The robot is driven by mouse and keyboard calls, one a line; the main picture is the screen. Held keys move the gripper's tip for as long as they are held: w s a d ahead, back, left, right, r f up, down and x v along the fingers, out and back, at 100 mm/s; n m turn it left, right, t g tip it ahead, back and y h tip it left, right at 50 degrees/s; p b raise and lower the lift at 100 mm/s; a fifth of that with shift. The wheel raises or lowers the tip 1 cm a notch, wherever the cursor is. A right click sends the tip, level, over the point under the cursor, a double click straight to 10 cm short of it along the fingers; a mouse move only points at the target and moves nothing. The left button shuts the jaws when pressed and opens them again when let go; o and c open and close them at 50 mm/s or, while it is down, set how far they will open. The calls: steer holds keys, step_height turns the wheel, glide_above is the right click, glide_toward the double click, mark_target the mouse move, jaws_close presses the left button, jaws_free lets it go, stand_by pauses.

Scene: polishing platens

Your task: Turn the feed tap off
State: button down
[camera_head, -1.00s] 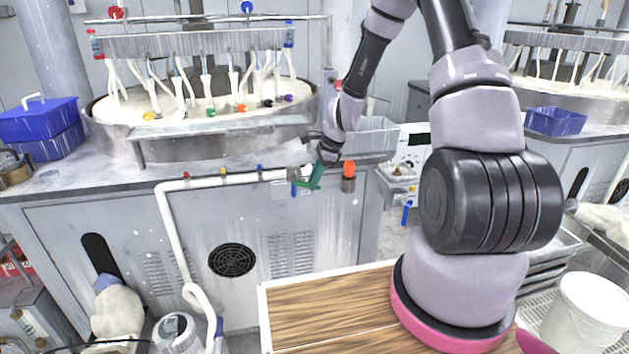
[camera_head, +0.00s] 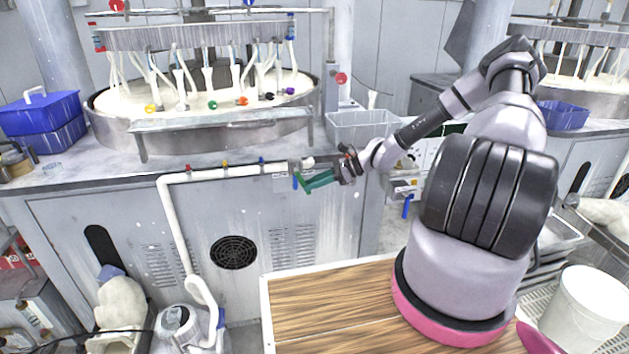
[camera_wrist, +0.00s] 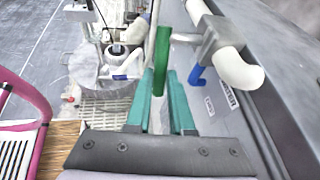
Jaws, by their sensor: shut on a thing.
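A valve with a grey body (camera_wrist: 214,40) and a green lever (camera_wrist: 163,38) sits on the white pipe (camera_head: 230,172) along the bench front. In the wrist view, my gripper's teal fingers (camera_wrist: 160,88) are shut on the green lever, one on each side. A blue handle (camera_wrist: 197,75) hangs beside the valve, apart from the fingers. In the head view the fingers and lever are close in colour, so the lever's exact angle is hard to tell.
Red, yellow and blue small taps (camera_head: 224,165) stand along the pipe to the left. A clear bin (camera_head: 360,127) stands on the bench behind my gripper. A white bucket (camera_head: 586,312) is at the lower right. The wooden top (camera_head: 330,305) is clear.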

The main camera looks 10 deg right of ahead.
steer(key=y, duration=0.1)
steer(key=a+f+y, duration=0.1)
steer(key=y, duration=0.1)
steer(key=shift+f+m, duration=0.15)
steer(key=shift+m, duration=0.15)
steer(key=shift+a+f+y, duration=0.2)
steer(key=shift+a+y, duration=0.1)
steer(key=shift+y, duration=0.6)
steer(key=c, duration=0.8)
jaws_free()
steer(key=shift+a, duration=0.1)
step_height(320, 180, up, 10)
